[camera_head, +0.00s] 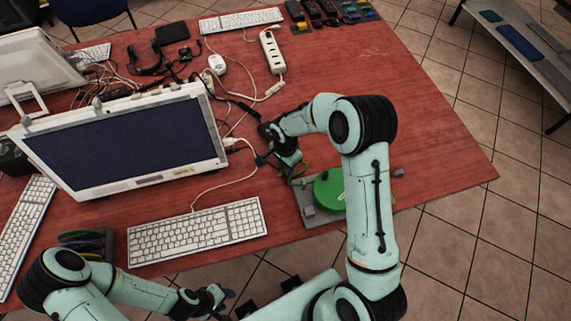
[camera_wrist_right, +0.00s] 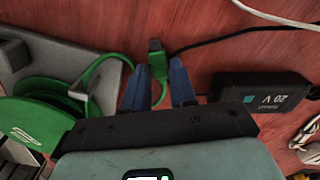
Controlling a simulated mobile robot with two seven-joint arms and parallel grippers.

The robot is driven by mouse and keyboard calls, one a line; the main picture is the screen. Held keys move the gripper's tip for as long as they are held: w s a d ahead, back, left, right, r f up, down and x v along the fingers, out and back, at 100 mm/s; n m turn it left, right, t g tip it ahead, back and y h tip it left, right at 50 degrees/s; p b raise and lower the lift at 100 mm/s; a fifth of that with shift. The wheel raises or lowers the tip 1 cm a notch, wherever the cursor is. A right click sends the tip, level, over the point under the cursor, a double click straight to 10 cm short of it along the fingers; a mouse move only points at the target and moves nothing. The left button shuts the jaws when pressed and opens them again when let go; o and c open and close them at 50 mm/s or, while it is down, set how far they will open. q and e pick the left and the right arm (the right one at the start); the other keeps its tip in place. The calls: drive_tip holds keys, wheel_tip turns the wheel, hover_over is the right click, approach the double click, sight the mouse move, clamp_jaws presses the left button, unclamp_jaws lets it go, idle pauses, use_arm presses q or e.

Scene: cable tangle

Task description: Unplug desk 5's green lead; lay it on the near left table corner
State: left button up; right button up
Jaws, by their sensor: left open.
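The green lead (camera_wrist_right: 158,68) runs from a green reel (camera_wrist_right: 35,130) past a grey hook and ends in a green plug (camera_wrist_right: 155,46) with a darker tip. In the head view the reel (camera_head: 329,190) sits on a grey plate at the table's near edge. My right gripper (camera_wrist_right: 160,85) has its two blue fingers apart, one on each side of the lead; I cannot tell if they touch it. It also shows low over the table in the head view (camera_head: 290,165). My left gripper (camera_head: 220,297) is open and empty before the near edge. I cannot make out the near left table corner.
A black 20 V adapter (camera_wrist_right: 265,93) and its black cord lie beside my right gripper. A monitor (camera_head: 130,140), a white keyboard (camera_head: 197,231) and a white power strip (camera_head: 272,52) with tangled cables crowd the red table (camera_head: 430,140). Its right part is mostly clear.

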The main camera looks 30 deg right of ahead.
drive_tip(key=shift+o, duration=1.2)
wheel_tip(320, 180, up, 13)
drive_tip(key=shift+r, duration=0.2)
